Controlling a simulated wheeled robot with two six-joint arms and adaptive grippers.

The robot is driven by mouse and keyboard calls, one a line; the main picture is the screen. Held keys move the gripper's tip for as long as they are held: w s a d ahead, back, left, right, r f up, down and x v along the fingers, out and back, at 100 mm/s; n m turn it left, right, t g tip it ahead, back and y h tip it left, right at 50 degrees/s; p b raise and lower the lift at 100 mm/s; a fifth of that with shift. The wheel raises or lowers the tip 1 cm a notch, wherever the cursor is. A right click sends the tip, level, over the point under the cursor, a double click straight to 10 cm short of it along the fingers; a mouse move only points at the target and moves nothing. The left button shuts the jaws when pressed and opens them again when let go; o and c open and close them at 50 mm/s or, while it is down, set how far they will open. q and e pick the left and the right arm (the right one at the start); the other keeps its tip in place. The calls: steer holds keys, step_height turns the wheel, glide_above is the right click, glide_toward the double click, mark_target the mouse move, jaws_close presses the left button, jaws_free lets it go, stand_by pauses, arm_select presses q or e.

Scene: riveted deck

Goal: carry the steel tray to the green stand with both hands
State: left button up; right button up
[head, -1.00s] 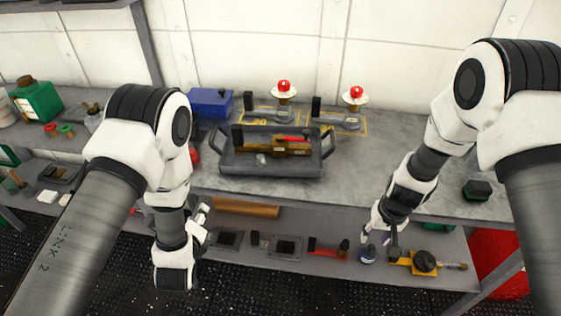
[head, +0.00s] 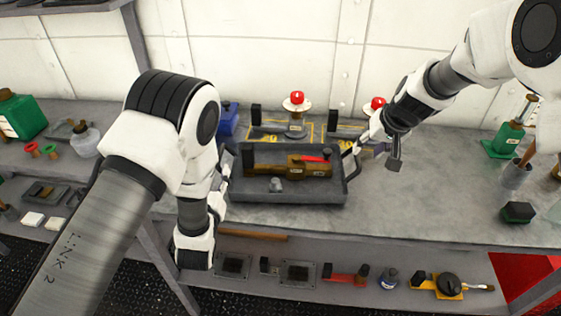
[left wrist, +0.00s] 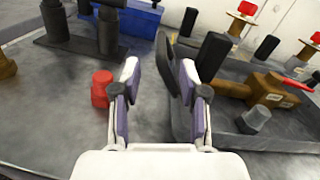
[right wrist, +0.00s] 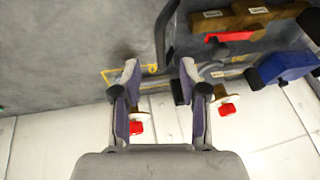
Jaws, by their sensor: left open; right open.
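My left gripper (head: 225,168) is open at the tray's left end. In the left wrist view, the dark left handle (left wrist: 174,60) shows between its fingers, near the right finger. My right gripper (head: 364,142) is open at the tray's right end. In the right wrist view, the right handle (right wrist: 162,38) reaches between its fingertips. A green-based object (head: 502,147) stands at the right back; I cannot tell whether it is the green stand.
Red-topped pieces (head: 296,102) stand in yellow-marked areas behind the tray. A blue box (head: 228,122) is behind left, and a red object (left wrist: 101,88) is near my left gripper. A dark green block (head: 518,212) sits right. The bench right of the tray is mostly clear.

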mark_target(222, 148)
arm_select(q)
steer(key=shift+w, duration=0.2)
steer(key=shift+s+d+r, duration=0.15)
steer(key=shift+s+r, duration=0.05)
steer(key=shift+r, duration=0.05)
steer(key=w, duration=0.8)
steer(key=shift+a+f, duration=0.15)
steer(key=shift+a, duration=0.1)
arm_select(e)
steer(key=x, duration=0.7)
steer(key=shift+w+f, duration=0.2)
steer(key=shift+w, duration=0.05)
arm_select(q)
steer(key=shift+s, duration=0.1)
jaws_close()
arm_select(e)
jaws_close()
steer(key=shift+r, duration=0.1)
